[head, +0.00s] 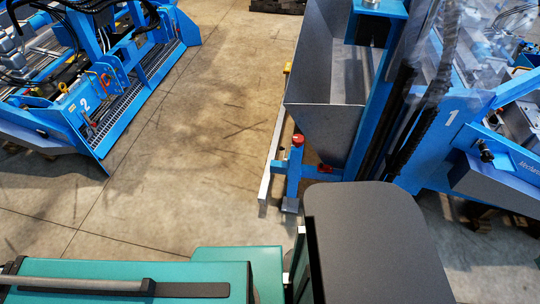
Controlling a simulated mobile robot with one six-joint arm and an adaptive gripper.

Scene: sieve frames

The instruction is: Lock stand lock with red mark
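A blue machine frame stands at the upper right, with a blue stand foot (294,175) at its lower left. A small red knob-like mark (297,140) sits on top of a post of this foot. A second small red piece (325,168) lies low beside it, below the grey hopper. Whether either one is the stand lock, and whether it is locked, I cannot tell at this size. My gripper is not in view.
A grey metal hopper (320,100) hangs above the foot. A pale rail (273,150) runs along its left side. Blue machine "1" (452,117) is at right, blue machine "2" (84,104) at upper left. Bare concrete floor (190,150) lies between them.

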